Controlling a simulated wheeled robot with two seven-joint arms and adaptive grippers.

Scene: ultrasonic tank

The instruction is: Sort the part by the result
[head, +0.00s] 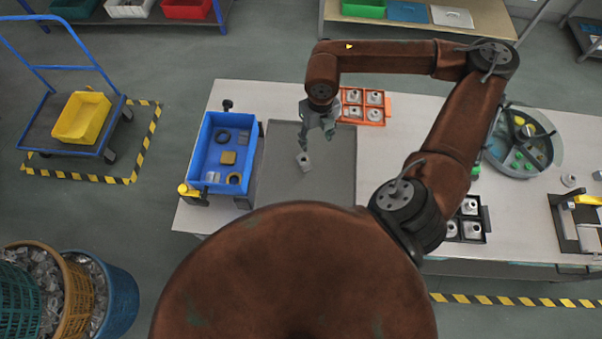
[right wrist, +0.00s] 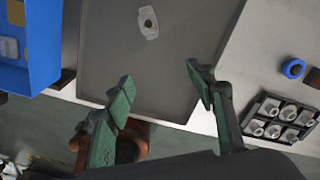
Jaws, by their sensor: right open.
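A small light-grey metal part (head: 304,162) with a dark hole lies on the dark grey mat (head: 325,190); it also shows in the right wrist view (right wrist: 148,22). My right gripper (head: 318,132) is open and empty above the mat, just beyond the part in the head view. Its green fingers (right wrist: 160,90) stand apart in the right wrist view, with the part clear of them. An orange tray (head: 388,108) holds several grey parts. A black tray (head: 486,222) with several similar parts is partly hidden by my arm. My left gripper is out of view.
A blue bin (head: 206,130) with several odd pieces stands left of the mat. A round grey tank (head: 543,168) with green and yellow items is at the right. A press-like fixture (head: 566,232) stands at the right edge. A blue button (right wrist: 293,68) is near the black tray. The mat is otherwise clear.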

